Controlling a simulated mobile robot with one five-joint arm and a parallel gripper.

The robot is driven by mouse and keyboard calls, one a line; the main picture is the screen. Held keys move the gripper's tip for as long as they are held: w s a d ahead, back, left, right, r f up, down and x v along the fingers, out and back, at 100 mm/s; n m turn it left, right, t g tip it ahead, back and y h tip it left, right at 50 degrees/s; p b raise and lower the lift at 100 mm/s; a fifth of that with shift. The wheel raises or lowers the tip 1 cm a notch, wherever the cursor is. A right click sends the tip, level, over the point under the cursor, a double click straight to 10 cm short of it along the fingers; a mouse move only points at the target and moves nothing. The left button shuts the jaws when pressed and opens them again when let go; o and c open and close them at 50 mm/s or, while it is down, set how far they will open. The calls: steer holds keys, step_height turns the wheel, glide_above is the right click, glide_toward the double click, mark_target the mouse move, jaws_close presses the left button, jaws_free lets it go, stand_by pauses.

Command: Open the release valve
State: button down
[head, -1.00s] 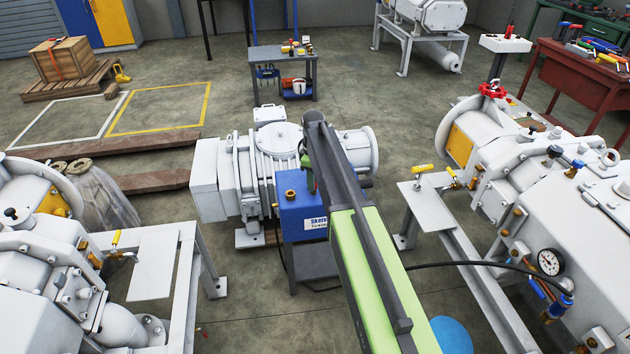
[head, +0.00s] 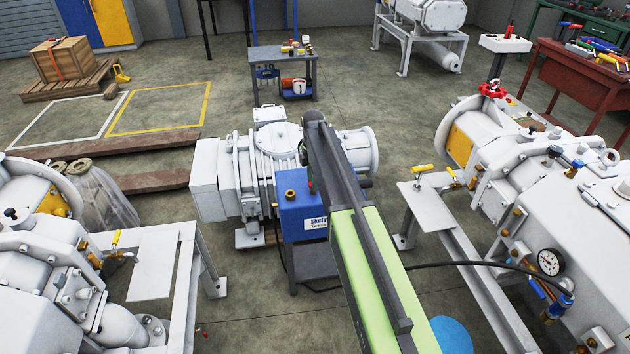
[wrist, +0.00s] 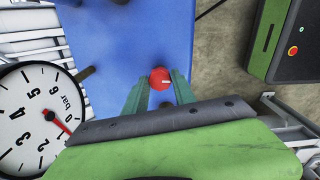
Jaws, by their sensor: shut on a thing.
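A round red knob (wrist: 160,78) with a small pale mark, which I take for the release valve, shows in the wrist view above the blue surface. My gripper (wrist: 159,75) has its two green fingers on either side of this knob and is shut on it. The blue box (head: 292,212) stands in front of the white pump in the head view, and its blue surface (wrist: 120,45) fills the middle of the wrist view.
A round pressure gauge (wrist: 32,118) marked in bar is close on the left in the wrist view. White machines on frames flank the arm in the head view.

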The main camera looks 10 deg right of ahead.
stand_by(0.4)
steer(key=c, duration=1)
jaws_free()
steer(key=shift+c, duration=0.2)
step_height(320, 180, up, 17)
steer(key=p, duration=1.7)
steer(key=shift+r, duration=0.2)
